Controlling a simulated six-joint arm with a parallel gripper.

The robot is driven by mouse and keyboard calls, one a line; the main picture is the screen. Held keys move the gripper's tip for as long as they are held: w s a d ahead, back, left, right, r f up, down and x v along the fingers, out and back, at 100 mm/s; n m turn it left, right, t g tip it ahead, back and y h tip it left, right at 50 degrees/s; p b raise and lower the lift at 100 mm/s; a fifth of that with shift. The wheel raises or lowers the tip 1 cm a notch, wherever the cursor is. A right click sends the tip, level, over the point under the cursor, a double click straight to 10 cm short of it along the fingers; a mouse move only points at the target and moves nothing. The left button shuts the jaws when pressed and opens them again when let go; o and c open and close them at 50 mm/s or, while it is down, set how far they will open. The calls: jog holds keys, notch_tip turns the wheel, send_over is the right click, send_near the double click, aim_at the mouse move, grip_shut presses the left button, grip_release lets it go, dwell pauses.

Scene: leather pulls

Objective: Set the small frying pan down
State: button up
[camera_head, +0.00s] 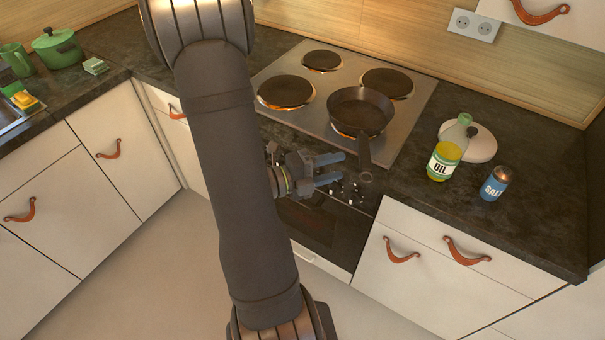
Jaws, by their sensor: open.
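The small black frying pan (361,109) sits on the front right burner of the stovetop (419,113), upright. Its handle (364,152) points toward the front edge of the counter and ends in a ring. My gripper (343,168) is open and empty, with its fingers pointing right, just left of the handle's end. The fingers look apart from the handle, though the exact gap is hard to tell. My arm hides part of the counter and the stove's left side.
An oil bottle (447,150), a blue salt shaker (494,183) and a pale round object (481,146) stand on the counter right of the stove. A green pot (58,48) is at the far left. Other burners (286,91) are empty. Oven knobs (349,191) lie below the gripper.

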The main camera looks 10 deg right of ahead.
aim_at(360, 161)
jog(key=s+a, duration=0.1)
jog(key=a, duration=0.6)
jog(key=shift+r, duration=0.15)
jog(key=shift+w+d+f, duration=0.1)
jog(key=shift+w+d, duration=0.25)
jog(key=shift+d, duration=2)
jog(key=shift+w+d+f, duration=0.15)
jog(key=shift+w+d, duration=0.15)
jog(key=shift+d, duration=2.1)
jog(key=shift+w+d+f, duration=0.1)
jog(key=shift+w+d, duration=0.25)
jog(key=shift+d, duration=2)
jog(key=shift+a, duration=0.1)
jog(key=s+a, duration=0.2)
jog(key=a, duration=1.2)
jog(key=d, duration=0.5)
jog(key=w+d+r, duration=0.1)
jog(key=d, duration=0.5)
jog(key=w+d, duration=0.1)
jog(key=d, duration=0.5)
jog(key=shift+w+r, duration=0.15)
jog(key=shift+w, duration=0.05)
